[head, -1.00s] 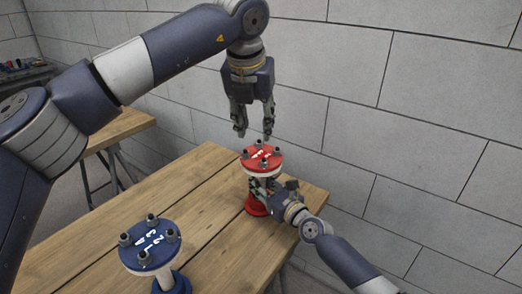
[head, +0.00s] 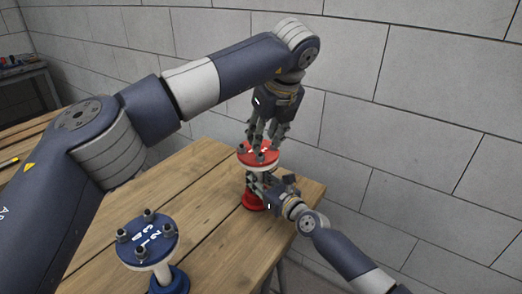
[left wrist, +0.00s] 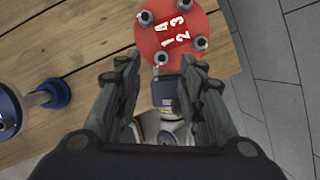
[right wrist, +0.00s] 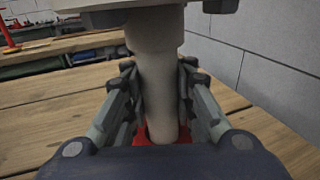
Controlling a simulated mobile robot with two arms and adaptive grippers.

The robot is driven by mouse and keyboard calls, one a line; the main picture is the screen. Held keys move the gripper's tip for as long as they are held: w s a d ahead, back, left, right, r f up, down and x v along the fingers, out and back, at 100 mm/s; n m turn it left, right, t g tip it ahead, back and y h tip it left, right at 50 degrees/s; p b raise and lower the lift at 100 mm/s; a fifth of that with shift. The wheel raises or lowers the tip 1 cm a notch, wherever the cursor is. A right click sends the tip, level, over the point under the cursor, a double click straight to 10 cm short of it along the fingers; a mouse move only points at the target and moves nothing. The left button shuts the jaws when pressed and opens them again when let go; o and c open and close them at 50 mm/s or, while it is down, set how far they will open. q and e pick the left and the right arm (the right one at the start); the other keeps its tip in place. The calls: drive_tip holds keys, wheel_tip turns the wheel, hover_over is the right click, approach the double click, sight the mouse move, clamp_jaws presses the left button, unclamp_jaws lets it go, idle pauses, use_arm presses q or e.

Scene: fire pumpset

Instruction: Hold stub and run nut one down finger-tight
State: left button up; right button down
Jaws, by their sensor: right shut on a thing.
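The red stub has a round red flange (head: 258,158) on top, with several dark nuts on studs near its rim and white numbers 1 to 3 and 4. In the left wrist view, the nut beside number 1 (left wrist: 161,58) lies between and just ahead of my open left fingers. My left gripper (head: 266,138) points down just above the flange; whether it touches a nut is unclear. My right gripper (right wrist: 158,95) is shut around the stub's pale pipe (right wrist: 158,65) below the flange. The stub stands upright on its red base (head: 253,200).
A similar blue stub (head: 147,238) with dark nuts stands upright at the near left of the wooden table (head: 205,195). A grey block wall (head: 420,130) rises close behind and right of the table. The wood between the two stubs is clear.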

sight(259, 155)
use_arm(q)
drive_tip(key=x, duration=0.6)
clamp_jaws()
